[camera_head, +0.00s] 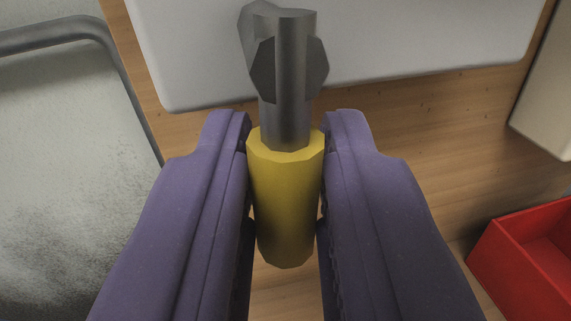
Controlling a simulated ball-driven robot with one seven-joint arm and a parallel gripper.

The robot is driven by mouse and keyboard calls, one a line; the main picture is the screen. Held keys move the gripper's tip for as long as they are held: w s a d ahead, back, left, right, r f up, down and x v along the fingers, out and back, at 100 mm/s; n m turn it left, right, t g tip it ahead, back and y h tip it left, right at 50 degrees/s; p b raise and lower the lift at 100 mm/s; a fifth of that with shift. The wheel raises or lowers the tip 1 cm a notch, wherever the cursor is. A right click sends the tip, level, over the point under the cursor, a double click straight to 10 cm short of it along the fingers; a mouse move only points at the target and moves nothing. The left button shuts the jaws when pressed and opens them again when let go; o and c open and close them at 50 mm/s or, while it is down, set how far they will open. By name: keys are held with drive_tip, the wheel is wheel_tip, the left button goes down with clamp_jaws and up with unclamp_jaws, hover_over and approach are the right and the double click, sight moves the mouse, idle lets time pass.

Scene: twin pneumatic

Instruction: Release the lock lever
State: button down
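The lock lever has a grey metal shaft (291,90) and a yellow grip (286,205). Its grip points toward me, and its metal end reaches over the white panel at the top of the view. My gripper (286,128) has two purple fingers, one on each side of the yellow grip. Both fingers lie against the grip's sides with no clear gap, so it looks shut on the lever. The inner finger faces and the lever's mount are partly hidden.
The white panel (400,45) lies over a wooden surface (420,130). A grey tray with a dark metal rim (60,36) is at the left. A red bin (505,262) is at the lower right, and a beige box (548,100) is at the right edge.

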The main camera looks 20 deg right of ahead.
drive_tip(key=shift+d+f+n+b, duration=0.15)
drive_tip(key=shift+n+b, duration=0.35)
drive_tip(key=shift+b, duration=0.4)
drive_tip(key=c, duration=1.2)
unclamp_jaws()
drive_tip(key=shift+o, duration=0.2)
drive_tip(key=shift+s, duration=0.15)
drive_tip(key=p+v, duration=0.2)
drive_tip(key=v, duration=0.5)
drive_tip(key=shift+s+a, duration=0.2)
drive_tip(key=shift+s, duration=0.05)
